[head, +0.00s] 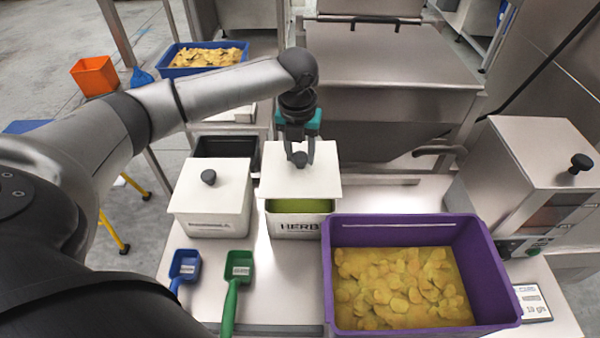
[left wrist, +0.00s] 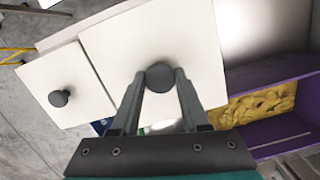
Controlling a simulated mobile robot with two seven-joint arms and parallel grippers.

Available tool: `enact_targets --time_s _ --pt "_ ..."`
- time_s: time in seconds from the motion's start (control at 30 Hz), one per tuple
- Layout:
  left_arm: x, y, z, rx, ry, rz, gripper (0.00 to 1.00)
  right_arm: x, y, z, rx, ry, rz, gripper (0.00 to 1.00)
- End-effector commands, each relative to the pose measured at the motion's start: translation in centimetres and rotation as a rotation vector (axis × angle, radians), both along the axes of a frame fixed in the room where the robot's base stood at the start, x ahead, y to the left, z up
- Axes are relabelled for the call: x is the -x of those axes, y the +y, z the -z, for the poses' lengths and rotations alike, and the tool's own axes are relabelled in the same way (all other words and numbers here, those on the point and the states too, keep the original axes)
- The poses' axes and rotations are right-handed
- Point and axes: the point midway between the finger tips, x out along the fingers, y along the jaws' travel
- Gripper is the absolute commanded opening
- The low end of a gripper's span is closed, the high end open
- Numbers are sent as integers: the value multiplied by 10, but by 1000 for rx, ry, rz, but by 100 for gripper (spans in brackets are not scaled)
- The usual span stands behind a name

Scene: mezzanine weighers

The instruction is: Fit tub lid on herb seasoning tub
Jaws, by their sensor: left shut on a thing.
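The white square tub lid (head: 273,166) with a dark round knob is over the white herb seasoning tub (head: 297,226), marked "HERB". Green seasoning (head: 299,205) shows in a strip between the lid's front edge and the tub's front rim, so the tub's front is uncovered. I cannot tell whether the lid touches the tub at the back. My left gripper (head: 300,158) points down from above and is shut on the lid's knob. The left wrist view shows the knob (left wrist: 160,76) between the fingertips and the lid (left wrist: 140,45) behind them. My right gripper is not in view.
A lidded white tub (head: 210,205) stands close on the left. Blue (head: 185,264) and green (head: 239,268) scoops lie in front. A purple crate (head: 478,262) of yellow chips stands close on the right, with a steel weigher (head: 535,150) beyond it.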

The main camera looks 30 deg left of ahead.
Motion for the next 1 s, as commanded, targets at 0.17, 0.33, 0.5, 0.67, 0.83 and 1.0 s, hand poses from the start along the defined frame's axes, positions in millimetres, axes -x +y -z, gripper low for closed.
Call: enact_targets --time_s 0.17,0.33,0.5,0.67,0.83,1.0 --pt "0 0 18 -1 -2 -1 0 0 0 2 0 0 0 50" --pt "0 0 34 -1 1 -1 0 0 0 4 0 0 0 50" --pt "0 0 59 -1 1 -1 0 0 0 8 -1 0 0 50" --pt "-1 0 61 -1 -3 -1 0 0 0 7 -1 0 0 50" --pt "0 0 62 -1 -2 -1 0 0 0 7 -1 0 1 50" --pt "0 0 64 -1 -2 0 55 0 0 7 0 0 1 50"
